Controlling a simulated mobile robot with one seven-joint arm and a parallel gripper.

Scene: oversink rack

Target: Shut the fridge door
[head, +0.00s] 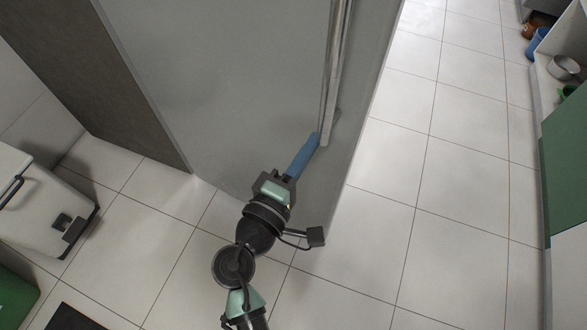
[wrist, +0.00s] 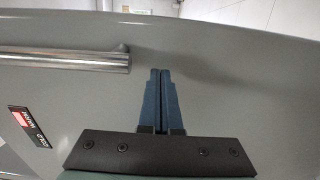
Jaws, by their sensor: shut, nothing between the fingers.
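The fridge door (head: 230,80) is a large grey panel filling the upper middle of the head view. It also fills most of the wrist view (wrist: 230,85). Its long metal handle (head: 335,70) runs along the right part of the panel and shows at the left in the wrist view (wrist: 65,60). My gripper (head: 316,137) has blue fingers, shut and empty, beside the handle's lower end. In the wrist view the fingertips (wrist: 160,72) point at the door face, right of the handle's end. I cannot tell whether they touch the door, or how far it stands open.
A dark panel (head: 70,60) adjoins the door's left side. A white bin-like box (head: 40,205) and a green object (head: 15,300) stand at the left. Pale floor tiles (head: 420,190) are clear to the right, up to a counter with a green panel (head: 565,170) and several pots.

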